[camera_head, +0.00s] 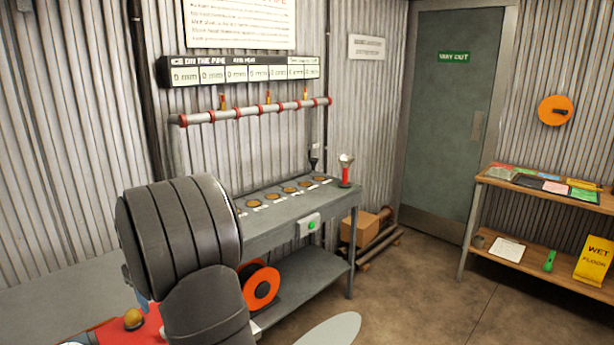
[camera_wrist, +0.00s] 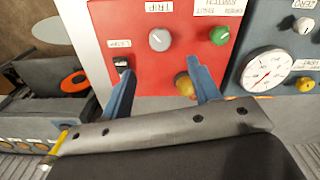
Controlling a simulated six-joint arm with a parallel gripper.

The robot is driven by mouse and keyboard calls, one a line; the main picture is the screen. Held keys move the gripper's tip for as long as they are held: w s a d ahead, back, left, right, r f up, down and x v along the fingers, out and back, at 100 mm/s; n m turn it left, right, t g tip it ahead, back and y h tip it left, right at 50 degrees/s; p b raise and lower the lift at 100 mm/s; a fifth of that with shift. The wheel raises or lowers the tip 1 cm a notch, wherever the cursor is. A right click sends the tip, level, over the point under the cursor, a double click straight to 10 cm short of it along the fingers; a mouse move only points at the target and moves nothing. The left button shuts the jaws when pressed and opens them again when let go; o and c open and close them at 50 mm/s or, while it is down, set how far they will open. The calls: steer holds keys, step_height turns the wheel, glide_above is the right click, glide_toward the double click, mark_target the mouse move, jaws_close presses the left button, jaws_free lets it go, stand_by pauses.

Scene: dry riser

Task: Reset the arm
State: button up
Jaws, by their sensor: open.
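My gripper (camera_wrist: 160,66) is open in the wrist view, its two blue fingers apart above a red panel (camera_wrist: 105,20) and nothing held between them. A brass-coloured knob (camera_wrist: 184,86) shows beside the right finger, partly hidden by it; I cannot tell whether they touch. A grey round knob (camera_wrist: 160,40) and a green button (camera_wrist: 219,36) lie beyond the fingertips. A small black switch (camera_wrist: 122,60) is by the left fingertip. The labels appear upside down; one reads TRIP. In the head view, my arm hides much of the red panel (camera_head: 135,333); the brass knob (camera_head: 133,318) shows.
A dial gauge (camera_wrist: 265,70) sits on a dark panel right of the red one. In the head view, a grey bench (camera_head: 270,228) with several round discs stands behind my arm, an orange reel (camera_head: 260,286) below it. A wooden shelf (camera_head: 540,190) stands right; floor between is clear.

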step_height(320, 180, up, 7)
step_height(320, 180, down, 17)
steer(key=shift+f, duration=0.2)
steer(key=shift+r+n, duration=0.1)
steer(key=shift+n, duration=0.4)
step_height(320, 180, up, 16)
steer(key=m, duration=0.7)
steer(key=shift+m, duration=0.3)
stand_by(1.5)
